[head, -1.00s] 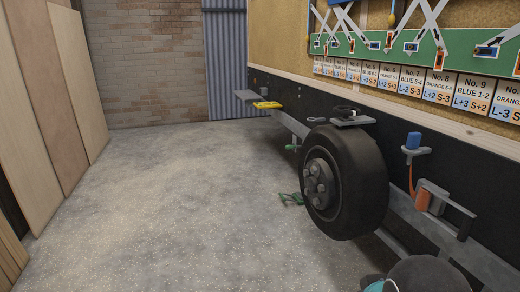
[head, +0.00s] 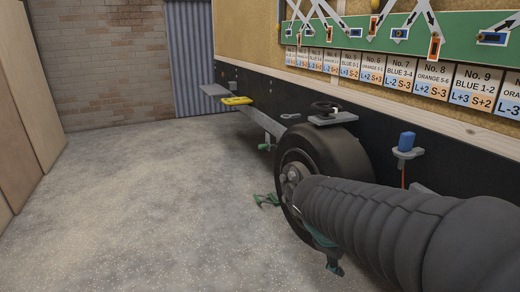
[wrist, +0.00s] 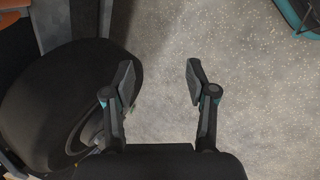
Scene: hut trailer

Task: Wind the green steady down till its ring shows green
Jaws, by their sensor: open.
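Small green parts (head: 267,200) show low near the floor, left of the wheel (head: 335,152). Another small green part (head: 265,147) shows further back below the trailer's frame. I cannot tell how these green parts join or whether one carries a ring; no lit ring can be made out. My gripper is mostly hidden by my arm in the head view, low by the front of the wheel. In the wrist view my gripper (wrist: 160,80) is open and empty, its two fingers apart over bare floor. The dark wheel (wrist: 62,100) is just left of it there.
A yellow part (head: 237,100) and a dark handwheel on a grey bracket (head: 333,118) stick out from the trailer's side. A blue block (head: 406,141) sits on another bracket at the right. Boards (head: 25,110) lean at the left. The floor (head: 140,200) between is clear.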

